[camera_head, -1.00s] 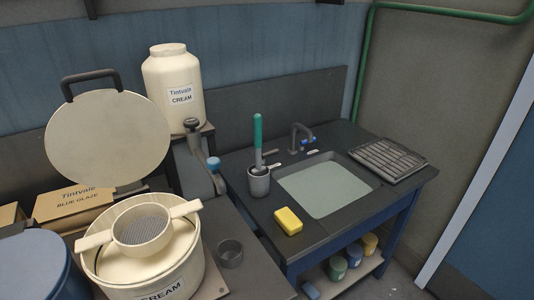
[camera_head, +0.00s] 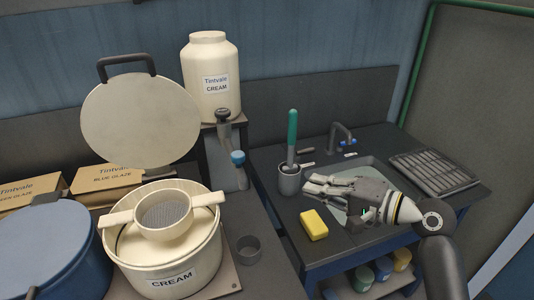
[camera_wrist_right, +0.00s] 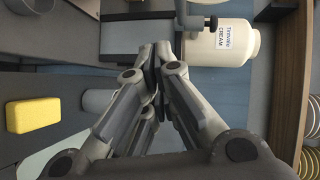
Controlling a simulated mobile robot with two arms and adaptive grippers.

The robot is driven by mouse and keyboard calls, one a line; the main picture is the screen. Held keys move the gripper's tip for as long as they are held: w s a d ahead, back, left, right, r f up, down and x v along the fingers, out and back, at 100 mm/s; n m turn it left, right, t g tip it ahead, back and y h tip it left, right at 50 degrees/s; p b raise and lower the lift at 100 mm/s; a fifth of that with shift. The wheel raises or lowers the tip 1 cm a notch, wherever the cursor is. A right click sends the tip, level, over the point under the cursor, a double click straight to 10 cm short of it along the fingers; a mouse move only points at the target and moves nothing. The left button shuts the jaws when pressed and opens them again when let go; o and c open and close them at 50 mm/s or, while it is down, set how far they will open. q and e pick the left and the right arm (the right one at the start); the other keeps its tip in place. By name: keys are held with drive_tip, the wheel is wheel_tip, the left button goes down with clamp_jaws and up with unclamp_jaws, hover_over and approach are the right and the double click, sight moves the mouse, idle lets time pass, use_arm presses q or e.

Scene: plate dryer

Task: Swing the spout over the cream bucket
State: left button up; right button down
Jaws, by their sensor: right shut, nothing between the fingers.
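The cream bucket (camera_head: 165,272) stands at the lower left, labelled CREAM, with a sieve (camera_head: 166,214) resting across its top. The cream jar (camera_head: 210,80) stands on a raised stand behind it. The grey spout (camera_head: 228,133) below the jar has a dark knob on top and a blue end piece (camera_head: 238,157). It hangs to the right of the bucket, not over it. In the right wrist view the jar (camera_wrist_right: 222,43) shows sideways, with part of the spout (camera_wrist_right: 196,22) near it. My right gripper (camera_head: 308,188) is shut and empty above the sink's front left, right of the spout. It also shows in the wrist view (camera_wrist_right: 160,52).
A grey pot (camera_head: 290,180) with a green-handled tool stands left of the sink, near a yellow sponge (camera_head: 313,225). A small dark cup (camera_head: 249,249) stands right of the bucket. A round cream lid (camera_head: 140,122) stands upright behind the bucket. A blue bucket (camera_head: 50,255) is at far left.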

sight(233, 154)
use_arm(q)
drive_tip(key=shift+d, duration=0.25)
use_arm(e)
drive_tip(key=shift+m+y, duration=0.4)
drive_tip(key=shift+y, duration=0.3)
drive_tip(key=r, duration=0.5)
drive_tip(key=shift+w+d+r, duration=0.2)
drive_tip(key=shift+w, duration=0.2)
use_arm(q)
drive_tip(key=r+p, duration=0.5)
drive_tip(key=shift+w, duration=0.2)
use_arm(e)
drive_tip(key=s+a+r+x, duration=0.1)
drive_tip(key=s+x, duration=0.1)
drive_tip(key=x, duration=1.1)
drive_tip(key=shift+a+f, duration=0.25)
drive_tip(key=shift+f, duration=0.2)
